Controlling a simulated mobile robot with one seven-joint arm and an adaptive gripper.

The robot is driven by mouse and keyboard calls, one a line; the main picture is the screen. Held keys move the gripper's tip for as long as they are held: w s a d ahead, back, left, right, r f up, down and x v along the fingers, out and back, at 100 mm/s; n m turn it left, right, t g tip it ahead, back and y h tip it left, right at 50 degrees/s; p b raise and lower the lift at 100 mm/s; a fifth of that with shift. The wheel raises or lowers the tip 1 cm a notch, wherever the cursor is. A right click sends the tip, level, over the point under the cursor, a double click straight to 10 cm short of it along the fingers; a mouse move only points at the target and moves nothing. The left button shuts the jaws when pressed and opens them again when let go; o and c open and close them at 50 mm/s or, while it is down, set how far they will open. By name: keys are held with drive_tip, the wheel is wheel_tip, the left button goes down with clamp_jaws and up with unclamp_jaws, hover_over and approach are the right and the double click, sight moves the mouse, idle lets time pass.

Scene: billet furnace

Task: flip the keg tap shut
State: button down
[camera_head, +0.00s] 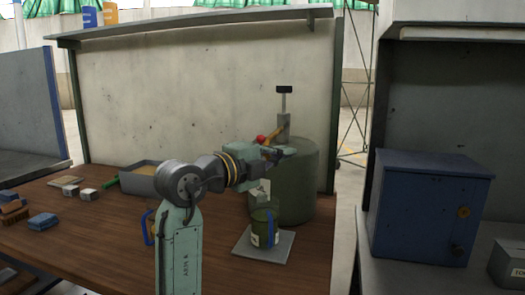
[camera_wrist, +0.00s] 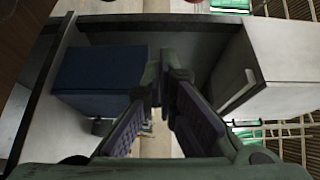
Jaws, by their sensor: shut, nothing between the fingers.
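A green keg (camera_head: 303,190) stands at the right end of the wooden bench, with a grey column and black T-handle (camera_head: 284,90) on top. A brass tap lever (camera_head: 275,132) with a red knob (camera_head: 261,139) shows at the keg's upper left, slanting down to the left. My gripper (camera_head: 288,151) is just below and beside the lever, in front of the keg's upper part; I cannot tell whether it touches. In the wrist view my gripper (camera_wrist: 162,80) has its fingertips together, with nothing between them.
The mug is on a grey mat (camera_head: 280,246). A grey tray (camera_head: 140,181), small blocks (camera_head: 88,194) and blue pieces (camera_head: 43,221) lie on the left of the bench. A blue cabinet (camera_head: 425,205) stands on the right-hand counter. A wall panel closes the bench's back.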

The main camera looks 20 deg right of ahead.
drive_tip(key=w+a+p, duration=0.1)
drive_tip(key=w+a, duration=0.1)
drive_tip(key=a, duration=0.1)
drive_tip(key=shift+w, duration=0.4)
drive_tip(key=shift+d, duration=0.15)
drive_tip(key=shift+n, duration=0.3)
drive_tip(key=shift+b, duration=0.35)
